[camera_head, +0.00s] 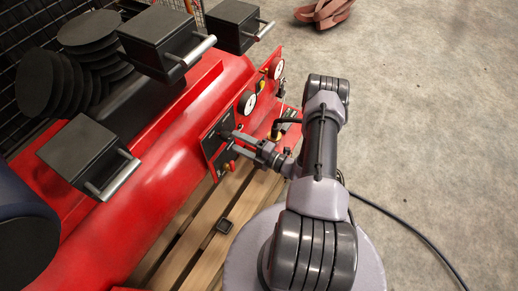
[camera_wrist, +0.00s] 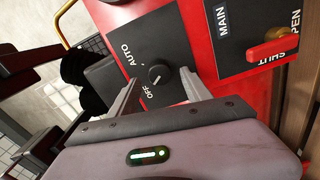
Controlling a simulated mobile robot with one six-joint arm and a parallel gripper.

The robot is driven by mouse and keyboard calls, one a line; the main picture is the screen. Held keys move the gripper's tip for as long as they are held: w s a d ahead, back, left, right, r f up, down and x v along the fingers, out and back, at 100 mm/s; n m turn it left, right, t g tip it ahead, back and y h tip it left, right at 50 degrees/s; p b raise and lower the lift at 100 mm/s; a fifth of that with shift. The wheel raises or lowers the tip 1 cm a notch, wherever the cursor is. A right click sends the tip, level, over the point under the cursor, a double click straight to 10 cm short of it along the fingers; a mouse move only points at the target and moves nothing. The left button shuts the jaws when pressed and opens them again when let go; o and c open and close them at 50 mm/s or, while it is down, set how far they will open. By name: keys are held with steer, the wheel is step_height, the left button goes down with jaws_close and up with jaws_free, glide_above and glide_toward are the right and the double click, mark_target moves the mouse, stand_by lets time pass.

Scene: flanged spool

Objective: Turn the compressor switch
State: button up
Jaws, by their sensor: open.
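The compressor switch (camera_wrist: 158,74) is a small round black knob with a light mark, on a black plate labelled OFF and AUTO. In the wrist view it appears between the two fingers of my gripper (camera_wrist: 160,80). The fingers look open, one on each side of the knob; whether they touch it I cannot tell. In the head view my gripper (camera_head: 232,140) is at the black plate (camera_head: 212,143) on the side of the red compressor (camera_head: 160,205). The knob itself is hard to make out there.
A MAIN plate with a red-handled valve (camera_wrist: 271,50) labelled OPEN and SHUT is to the right of the switch. Gauges (camera_head: 247,102) and a black hose (camera_head: 288,122) are near my gripper. Black boxes with metal handles (camera_head: 88,153) stand above the tank. Open floor (camera_head: 430,130) lies right.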

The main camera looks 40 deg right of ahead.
steer(key=p+v, duration=0.2)
steer(key=v, duration=1.1)
steer(key=shift+r, duration=0.1)
